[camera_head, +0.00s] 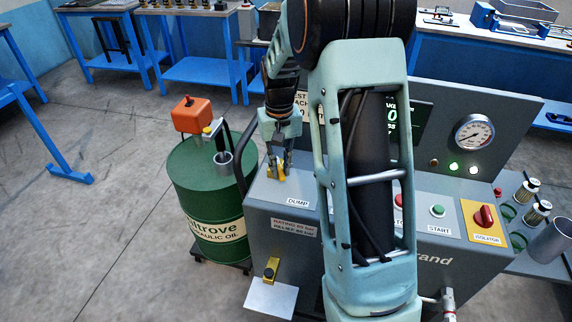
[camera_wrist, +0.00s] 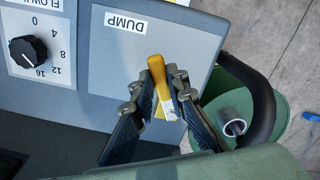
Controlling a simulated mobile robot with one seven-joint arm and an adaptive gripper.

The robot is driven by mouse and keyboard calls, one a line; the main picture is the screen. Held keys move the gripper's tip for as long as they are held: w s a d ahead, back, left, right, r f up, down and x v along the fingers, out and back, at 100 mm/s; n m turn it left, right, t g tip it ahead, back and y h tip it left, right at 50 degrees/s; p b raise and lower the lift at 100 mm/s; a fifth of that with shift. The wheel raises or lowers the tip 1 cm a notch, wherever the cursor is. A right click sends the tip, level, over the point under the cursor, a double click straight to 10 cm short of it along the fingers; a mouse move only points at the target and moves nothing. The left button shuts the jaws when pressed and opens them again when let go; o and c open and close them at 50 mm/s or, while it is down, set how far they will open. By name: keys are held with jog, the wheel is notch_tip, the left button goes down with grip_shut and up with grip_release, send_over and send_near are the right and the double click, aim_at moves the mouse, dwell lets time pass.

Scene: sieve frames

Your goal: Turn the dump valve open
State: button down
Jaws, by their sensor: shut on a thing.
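The dump valve has a yellow lever (camera_wrist: 157,71) on the sloping grey panel, beside the DUMP label (camera_wrist: 126,23). In the wrist view the lever lies close to lengthwise between my gripper's fingers (camera_wrist: 156,86), its rounded end pointing toward the label side. In the head view my gripper (camera_head: 279,160) reaches down onto the yellow lever (camera_head: 282,176), just above the DUMP label (camera_head: 298,201). My gripper is shut on the lever. The fingers hide part of it, and the valve's pivot is not clearly visible.
A green oil drum (camera_head: 205,205) with an orange-topped pump (camera_head: 191,115) stands left of the test stand. A black curved handle (camera_head: 247,160) rises close beside my gripper. A black flow knob (camera_wrist: 29,51), a pressure gauge (camera_head: 474,133) and a red isolator switch (camera_head: 485,216) sit on the stand.

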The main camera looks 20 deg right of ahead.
jog(key=m, duration=0.1)
jog(key=a+m, duration=0.1)
jog(key=shift+w+a+m, duration=0.2)
jog(key=shift+a+m, duration=0.05)
jog(key=shift+m, duration=0.05)
jog(key=shift+w+a+m+p, duration=0.2)
jog(key=shift+a+m, duration=0.15)
jog(key=shift+m, duration=0.45)
jog(key=shift+w+a+m+p, duration=0.2)
jog(key=shift+a+m, duration=0.15)
jog(key=shift+m, duration=0.45)
jog(key=c, duration=1.9)
grip_release()
notch_tip(320, 180, up, 12)
jog(key=shift+r, duration=0.1)
